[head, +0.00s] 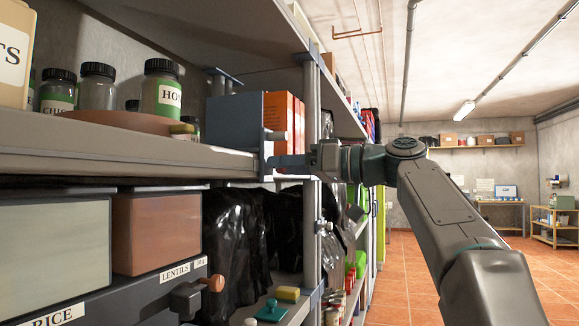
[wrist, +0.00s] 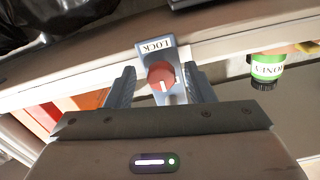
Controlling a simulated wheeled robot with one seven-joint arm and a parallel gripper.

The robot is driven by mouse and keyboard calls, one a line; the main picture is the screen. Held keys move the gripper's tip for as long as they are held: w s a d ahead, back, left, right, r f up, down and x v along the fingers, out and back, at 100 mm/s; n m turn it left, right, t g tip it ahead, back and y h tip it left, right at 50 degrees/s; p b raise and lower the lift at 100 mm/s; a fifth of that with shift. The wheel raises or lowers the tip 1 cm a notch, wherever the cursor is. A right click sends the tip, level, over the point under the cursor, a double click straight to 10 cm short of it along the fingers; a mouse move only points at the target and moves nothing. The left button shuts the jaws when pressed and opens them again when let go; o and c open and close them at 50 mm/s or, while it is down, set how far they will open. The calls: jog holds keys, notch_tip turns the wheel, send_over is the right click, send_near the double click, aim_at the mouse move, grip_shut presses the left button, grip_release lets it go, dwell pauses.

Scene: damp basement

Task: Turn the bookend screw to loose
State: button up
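The bookend screw is a round red knob (wrist: 162,75) with white marks, on a blue-grey bracket (wrist: 146,59) with a white LOCK label, which reads upside down in the wrist view. The bracket sits at the shelf's front edge. My gripper (wrist: 160,72) is open, with one finger on each side of the knob and visible gaps between. In the head view, my gripper (head: 292,161) reaches left to the shelf edge, by a blue block (head: 235,121) and orange boxes (head: 279,120). The knob cannot be made out there.
Jars with black lids (head: 162,88) stand left on the same shelf (head: 110,150). Below are bins labelled RICE and LENTILS (head: 158,235), a dark knob (head: 190,296) and black bags (head: 238,240). A shelf post (head: 312,130) stands close to my gripper. The tiled floor (head: 402,265) at right is open.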

jog(key=v, duration=1.4)
jog(key=shift+a+r, duration=0.1)
jog(key=shift+a, duration=0.05)
jog(key=s+a+f+m+h+p, duration=0.1)
jog(key=a+f+m+h+p, duration=0.3)
jog(key=f+m+h+p, duration=0.7)
jog(key=s+d+f+g+h+p, duration=0.1)
jog(key=s+d+f+h+p, duration=0.2)
jog(key=s+f+p, duration=0.3)
jog(key=s+d+f+m+g+h+p, duration=0.1)
jog(key=s+d+f+g+h+p, duration=0.1)
jog(key=s+f+p, duration=0.5)
jog(key=s+d+f+h, duration=0.1)
jog(key=s+f, duration=0.4)
jog(key=s, duration=0.1)
jog(key=shift+s+d, duration=0.2)
jog(key=shift+d, duration=0.1)
